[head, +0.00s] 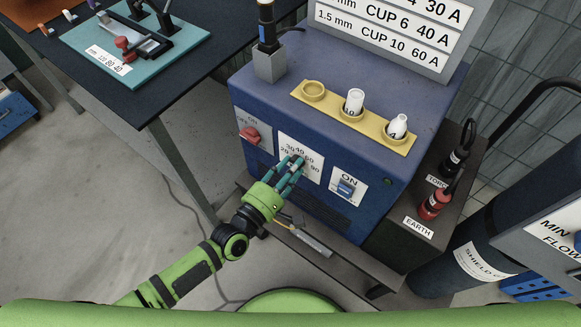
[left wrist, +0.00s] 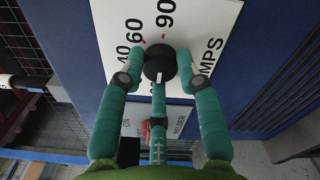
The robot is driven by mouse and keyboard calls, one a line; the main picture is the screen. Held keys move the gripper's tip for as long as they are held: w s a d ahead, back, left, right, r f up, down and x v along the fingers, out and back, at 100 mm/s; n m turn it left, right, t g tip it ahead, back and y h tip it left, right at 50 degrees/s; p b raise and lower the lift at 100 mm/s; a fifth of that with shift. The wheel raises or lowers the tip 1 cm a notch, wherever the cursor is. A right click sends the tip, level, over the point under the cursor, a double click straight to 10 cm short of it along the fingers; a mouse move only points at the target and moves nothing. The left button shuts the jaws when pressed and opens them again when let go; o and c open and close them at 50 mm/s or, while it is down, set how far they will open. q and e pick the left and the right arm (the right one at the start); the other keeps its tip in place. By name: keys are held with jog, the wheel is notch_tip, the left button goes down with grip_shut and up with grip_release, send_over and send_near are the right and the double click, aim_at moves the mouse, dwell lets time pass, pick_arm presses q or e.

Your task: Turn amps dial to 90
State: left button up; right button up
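The amps dial (left wrist: 160,64) is a black round knob with a white mark on the side toward my palm in the left wrist view. It sits on a white plate (left wrist: 110,20) lettered 40, 60, 90 and AMPS, with red ticks. The 90 is at the top of that view, with the white mark on the opposite side. My left gripper (left wrist: 160,55) has fingers curled in on both sides of the knob, seemingly touching it, and a third finger below. In the head view my left gripper (head: 291,166) covers the dial. My right gripper is in neither view.
On the blue machine (head: 270,100), a red switch (head: 250,134) is left of the dial and a blue switch (head: 346,187) is right. Cups (head: 355,102) stand in a yellow rack on top. A dark gas cylinder (head: 470,245) stands at the right.

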pick_arm(q)
jog(key=shift+m, duration=0.4)
jog(key=shift+r+m+p, duration=0.15)
jog(key=shift+m+p, duration=1)
jog(key=shift+m, duration=16.35)
